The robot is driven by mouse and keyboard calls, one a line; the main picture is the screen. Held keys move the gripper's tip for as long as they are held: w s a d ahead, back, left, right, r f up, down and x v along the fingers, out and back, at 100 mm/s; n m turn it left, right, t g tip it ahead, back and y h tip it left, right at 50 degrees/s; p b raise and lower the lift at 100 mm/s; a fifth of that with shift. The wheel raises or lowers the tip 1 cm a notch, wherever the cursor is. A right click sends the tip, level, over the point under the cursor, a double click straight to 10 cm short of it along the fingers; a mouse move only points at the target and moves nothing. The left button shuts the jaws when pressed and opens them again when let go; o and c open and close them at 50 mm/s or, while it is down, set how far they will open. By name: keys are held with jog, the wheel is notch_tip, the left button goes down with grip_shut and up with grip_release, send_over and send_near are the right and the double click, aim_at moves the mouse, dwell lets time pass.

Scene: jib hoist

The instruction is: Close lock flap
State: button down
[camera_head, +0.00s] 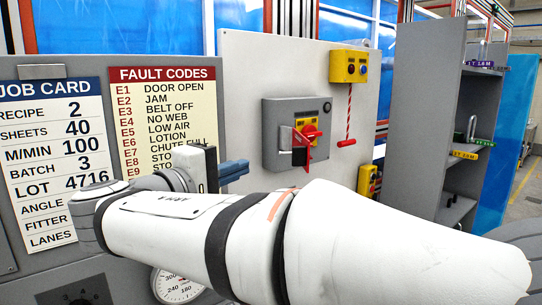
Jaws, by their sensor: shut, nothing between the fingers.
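A grey switch box (270,131) is fixed to the pale panel (240,80) in the middle of the view. On its front is a red rotary handle (308,133) over a yellow plate (299,122). A small white and dark part shows at the handle's lower left. I cannot tell which small part is the lock flap or how it stands. My gripper (236,170) has blue fingers that are shut and empty. In the picture it lies left of and below the switch box, and I see no contact with it.
A yellow button box (349,67) with a red pull cord (349,115) hangs right of the switch box. A second yellow box (367,179) sits lower. Grey shelves (425,110) stand at right. Job and fault-code cards (165,115) are at left. My white arm crosses the foreground.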

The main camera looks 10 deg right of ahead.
aim_at(296, 149)
jog(key=w+d+p, duration=0.2)
jog(key=w+d, duration=0.1)
jog(key=d, duration=0.5)
jog(key=shift+w+p, duration=0.35)
jog(key=shift+t+b, duration=0.3)
